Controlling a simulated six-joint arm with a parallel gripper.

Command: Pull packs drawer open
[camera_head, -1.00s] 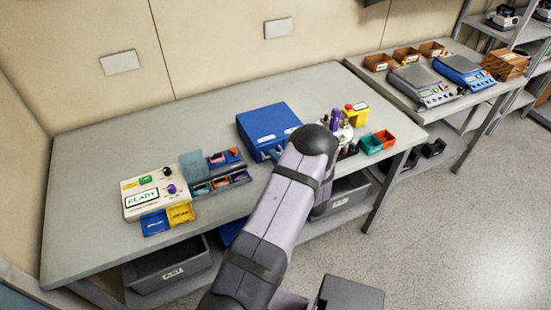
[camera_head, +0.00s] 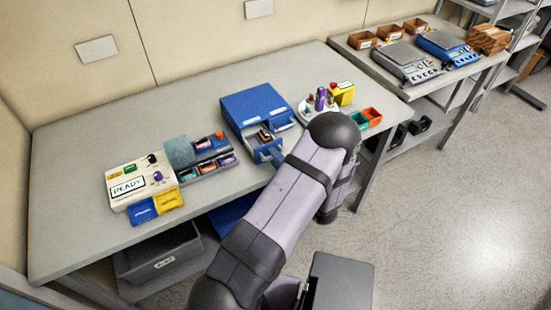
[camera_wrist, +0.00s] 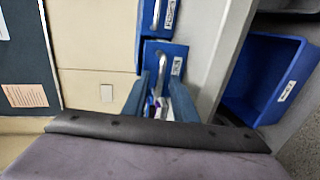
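The blue drawer cabinet (camera_head: 255,100) stands on the bench in the head view, with two drawers facing front right. Its near left drawer (camera_head: 266,137) is pulled part way out, and small items show inside. In the wrist view the drawer front (camera_wrist: 178,50) carries a white label too small to read and a pale handle (camera_wrist: 157,72). My gripper (camera_wrist: 158,84) has its blue-grey fingers on either side of this handle and appears shut on it. In the head view my gripper (camera_head: 271,156) is partly hidden by my arm.
A cream READY device (camera_head: 128,187) with blue and yellow trays and a compartment tray (camera_head: 208,158) stand left of the cabinet. Another bench with scales (camera_head: 407,65) is beyond.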

